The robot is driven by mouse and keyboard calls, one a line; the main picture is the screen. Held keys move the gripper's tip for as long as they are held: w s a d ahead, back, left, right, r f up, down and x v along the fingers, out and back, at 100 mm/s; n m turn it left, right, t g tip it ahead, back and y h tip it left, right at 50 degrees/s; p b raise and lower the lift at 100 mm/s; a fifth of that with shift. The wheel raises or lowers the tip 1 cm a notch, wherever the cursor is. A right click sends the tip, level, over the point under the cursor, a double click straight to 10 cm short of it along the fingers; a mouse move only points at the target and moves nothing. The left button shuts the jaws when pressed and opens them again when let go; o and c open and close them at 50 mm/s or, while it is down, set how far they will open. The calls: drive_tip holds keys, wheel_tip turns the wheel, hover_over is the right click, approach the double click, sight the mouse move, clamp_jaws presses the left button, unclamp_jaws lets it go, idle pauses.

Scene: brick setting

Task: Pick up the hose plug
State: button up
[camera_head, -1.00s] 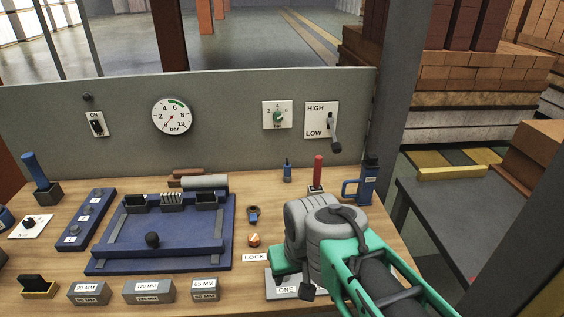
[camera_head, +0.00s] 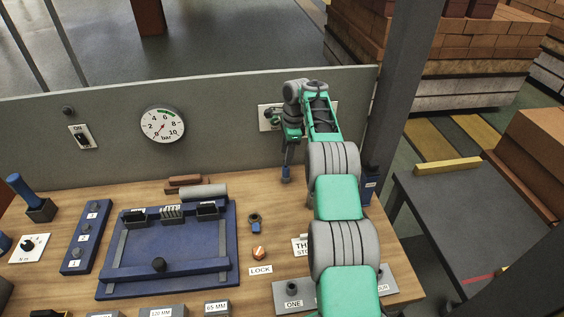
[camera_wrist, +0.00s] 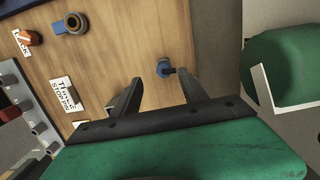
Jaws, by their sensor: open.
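A small blue upright piece with a dark top, which looks like the hose plug (camera_head: 286,174), stands on the wooden bench near the grey back panel. In the wrist view the blue piece (camera_wrist: 165,67) shows near the fingertips, closer to the right finger. My gripper (camera_head: 288,156) points down just above it, its fingers partly hidden by the arm. In the wrist view my gripper (camera_wrist: 160,80) is open, with nothing clamped between its two dark fingers. I cannot tell whether a finger touches the piece.
A ring-shaped fitting (camera_head: 254,221) and an orange knob (camera_head: 259,253) lie to the left. A blue fixture (camera_head: 165,265) fills the bench middle. The back panel (camera_head: 220,130) stands close behind my gripper. A blue-handled item (camera_head: 370,186) stands right, partly behind my arm.

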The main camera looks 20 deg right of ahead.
sight(286, 169)
drive_tip(key=shift+w+d+f, duration=0.2)
drive_tip(key=shift+d+f, duration=0.15)
drive_tip(key=f+b, duration=0.1)
drive_tip(key=f, duration=0.1)
drive_tip(key=f+b, duration=0.2)
drive_tip(key=f, duration=0.1)
drive_tip(key=f+b, duration=0.1)
drive_tip(key=f, duration=0.2)
drive_tip(key=shift+w+a+b, duration=0.2)
drive_tip(key=shift+a+b, duration=0.2)
drive_tip(key=shift+c, duration=0.2)
clamp_jaws()
